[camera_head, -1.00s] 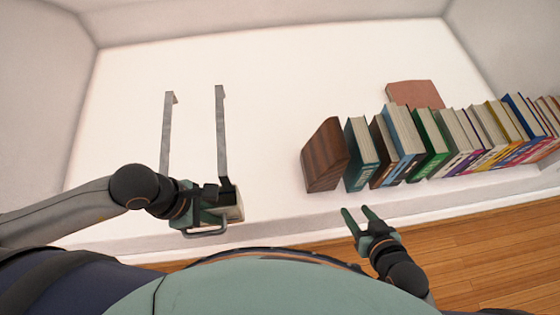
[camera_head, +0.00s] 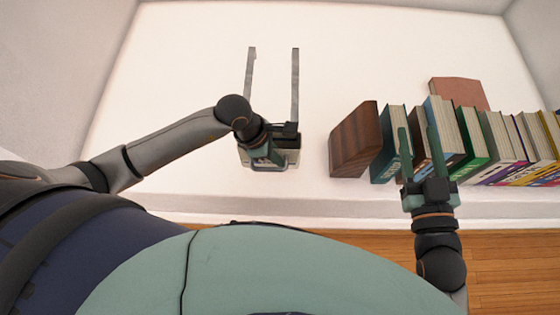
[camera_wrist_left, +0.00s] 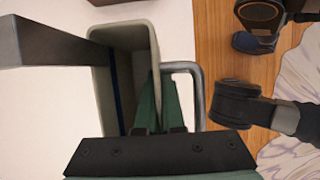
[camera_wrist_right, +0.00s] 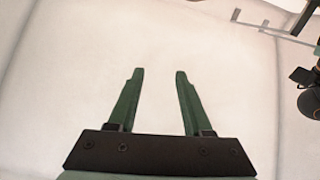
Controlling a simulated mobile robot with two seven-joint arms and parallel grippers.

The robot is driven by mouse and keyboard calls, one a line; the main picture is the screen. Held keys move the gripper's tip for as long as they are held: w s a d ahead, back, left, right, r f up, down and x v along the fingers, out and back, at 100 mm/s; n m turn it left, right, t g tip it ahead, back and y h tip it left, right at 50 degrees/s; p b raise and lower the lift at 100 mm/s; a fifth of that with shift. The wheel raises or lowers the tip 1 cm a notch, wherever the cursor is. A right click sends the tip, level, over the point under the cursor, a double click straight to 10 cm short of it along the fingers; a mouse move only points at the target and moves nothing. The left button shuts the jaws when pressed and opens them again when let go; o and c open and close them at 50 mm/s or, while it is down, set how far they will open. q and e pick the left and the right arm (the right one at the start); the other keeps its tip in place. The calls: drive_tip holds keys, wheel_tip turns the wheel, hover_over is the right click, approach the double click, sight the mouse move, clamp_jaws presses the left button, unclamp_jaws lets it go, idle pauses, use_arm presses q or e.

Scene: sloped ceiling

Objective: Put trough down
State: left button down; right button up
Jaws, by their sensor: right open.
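The trough is a pale open box (camera_head: 291,155) with a metal handle and two long grey metal arms sticking out away from me. It sits over the white surface left of the books; I cannot tell whether it touches. In the left wrist view the trough (camera_wrist_left: 103,85) shows its hollow inside and its handle at the right. My left gripper (camera_head: 268,156) is shut on the trough's wall on the handle side; its green fingers (camera_wrist_left: 160,78) show there. My right gripper (camera_head: 418,130) is open and empty, in front of the books; it also shows in its own wrist view (camera_wrist_right: 157,74).
A brown wooden block (camera_head: 354,140) stands right of the trough, then a row of several books (camera_head: 480,140). A reddish-brown book (camera_head: 459,92) lies flat behind them. The white surface (camera_head: 200,70) is clear at the left and back. The wooden floor (camera_head: 500,260) lies below its front edge.

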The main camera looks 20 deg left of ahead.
use_arm(q)
drive_tip(key=shift+w+d+f, duration=0.1)
drive_tip(key=shift+w+f, duration=0.05)
drive_tip(key=shift+w, duration=0.05)
wheel_tip(320, 180, down, 3)
drive_tip(key=shift+w+r+b, duration=0.1)
drive_tip(key=shift+b, duration=0.55)
drive_tip(key=shift+f, duration=0.2)
use_arm(e)
wheel_tip(320, 180, up, 8)
drive_tip(key=n+t+y, duration=0.1)
drive_tip(key=t+y, duration=0.1)
drive_tip(key=t, duration=0.1)
drive_tip(key=shift+s+a+f+n, duration=0.2)
drive_tip(key=shift+s+a+n, duration=0.05)
drive_tip(key=shift+s+n, duration=0.15)
drive_tip(key=shift+r, duration=0.1)
use_arm(q)
drive_tip(key=c, duration=1.5)
unclamp_jaws()
drive_tip(key=shift+f, duration=0.1)
drive_tip(key=o, duration=0.5)
drive_tip(key=shift+c, duration=0.2)
use_arm(e)
drive_tip(key=shift+r, duration=0.15)
